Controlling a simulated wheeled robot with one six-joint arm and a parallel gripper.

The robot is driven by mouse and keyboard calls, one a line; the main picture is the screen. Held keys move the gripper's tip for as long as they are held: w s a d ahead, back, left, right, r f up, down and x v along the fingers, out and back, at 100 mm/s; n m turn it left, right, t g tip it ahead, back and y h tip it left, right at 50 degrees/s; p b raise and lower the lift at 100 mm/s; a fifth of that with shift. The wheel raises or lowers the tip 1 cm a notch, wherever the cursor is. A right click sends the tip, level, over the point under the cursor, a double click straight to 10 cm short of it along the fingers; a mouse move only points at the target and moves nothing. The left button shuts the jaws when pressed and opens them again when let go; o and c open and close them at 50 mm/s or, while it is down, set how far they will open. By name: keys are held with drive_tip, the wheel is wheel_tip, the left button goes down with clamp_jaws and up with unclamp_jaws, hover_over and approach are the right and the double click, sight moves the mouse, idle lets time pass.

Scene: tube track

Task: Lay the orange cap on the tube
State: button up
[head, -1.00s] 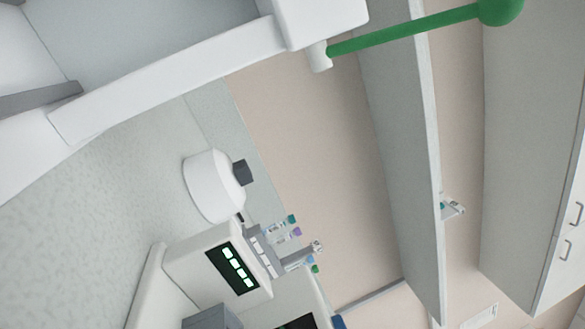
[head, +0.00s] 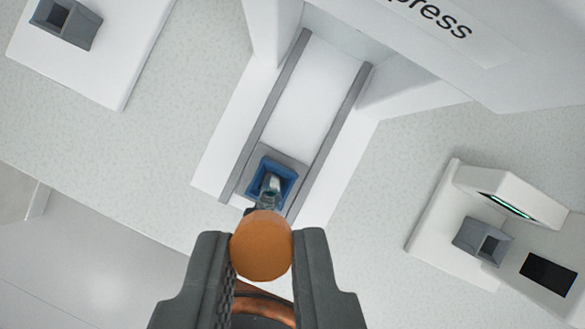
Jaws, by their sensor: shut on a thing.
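My gripper (head: 262,250) is at the bottom middle of the head view, shut on the orange cap (head: 262,243), which sits between the two dark fingers. Just beyond the cap is the tube (head: 271,186), clear and standing in a blue-lined square holder (head: 289,167) at the front end of a white track. In the picture the cap partly overlaps the near side of the tube. I cannot tell whether cap and tube touch. The lower part of the tube is hidden in the holder.
The white track (head: 310,95) has grey rails and runs under a white machine (head: 450,50) at the top. A white plate with a grey empty-looking holder (head: 66,22) is at upper left. Another station with a grey holder (head: 481,242) and a dark screen is at right. Speckled counter (head: 150,160) lies between.

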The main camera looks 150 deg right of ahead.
sight(270, 199)
drive_tip(key=shift+f, duration=2.7)
drive_tip(key=shift+s+f, duration=0.15)
drive_tip(key=shift+f, duration=0.25)
idle(0.3)
drive_tip(key=o, duration=0.8)
drive_tip(key=shift+r, duration=0.15)
drive_tip(key=v, duration=1.7)
drive_tip(key=shift+s, duration=0.1)
